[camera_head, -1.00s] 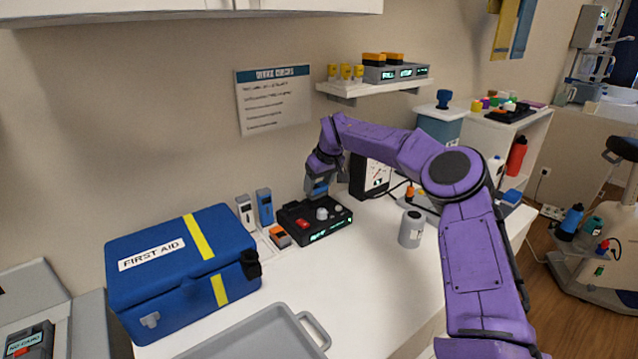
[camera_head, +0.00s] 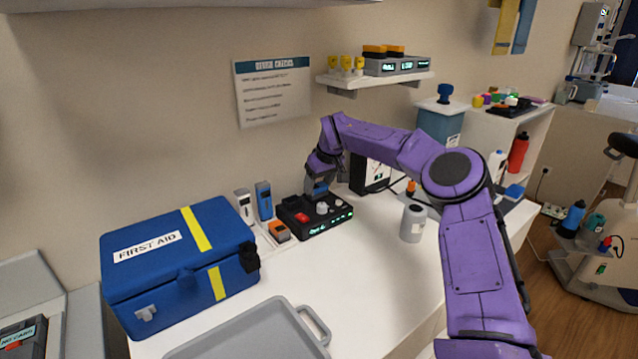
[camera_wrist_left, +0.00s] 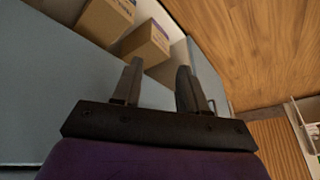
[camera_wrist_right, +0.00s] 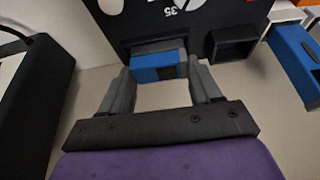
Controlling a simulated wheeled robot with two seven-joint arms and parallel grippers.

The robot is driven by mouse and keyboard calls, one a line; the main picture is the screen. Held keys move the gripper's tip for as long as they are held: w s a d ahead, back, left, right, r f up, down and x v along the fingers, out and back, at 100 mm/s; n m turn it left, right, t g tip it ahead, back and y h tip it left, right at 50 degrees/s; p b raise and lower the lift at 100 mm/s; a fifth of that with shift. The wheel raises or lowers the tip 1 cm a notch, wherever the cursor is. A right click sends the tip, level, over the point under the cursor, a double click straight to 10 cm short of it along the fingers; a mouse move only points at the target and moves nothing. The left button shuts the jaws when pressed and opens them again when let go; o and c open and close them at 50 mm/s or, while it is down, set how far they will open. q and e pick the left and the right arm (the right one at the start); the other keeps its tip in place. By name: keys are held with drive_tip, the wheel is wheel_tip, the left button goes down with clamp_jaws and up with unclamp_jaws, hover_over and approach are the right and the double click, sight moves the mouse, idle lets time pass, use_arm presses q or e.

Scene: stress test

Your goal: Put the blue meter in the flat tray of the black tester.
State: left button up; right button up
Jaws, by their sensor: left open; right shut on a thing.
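The black tester (camera_head: 329,222) lies on the white counter, with a red button, pale knobs and green display text. My right gripper (camera_wrist_right: 158,76) is shut on a blue meter (camera_wrist_right: 157,67) at the tester's wall-side edge. The held meter also shows low behind the knobs in the head view (camera_head: 318,187). I cannot tell whether it rests in the tray or hangs just above it. An open black pocket (camera_wrist_right: 232,43) beside it is empty. My left gripper (camera_wrist_left: 158,78) is open and empty, away from the counter; it is not in the head view.
Another blue device (camera_head: 264,203) stands upright left of the tester, beside a grey one (camera_head: 244,209) and an orange one (camera_head: 279,231). A first aid case (camera_head: 180,264) and a grey tray (camera_head: 250,335) are further left and in front. A grey canister (camera_head: 412,223) stands right.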

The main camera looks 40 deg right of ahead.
idle(0.4)
drive_tip(key=o, duration=1.1)
drive_tip(key=shift+f, duration=0.1)
drive_tip(key=v, duration=1)
drive_tip(key=shift+s+r, duration=0.15)
drive_tip(key=shift+r, duration=0.1)
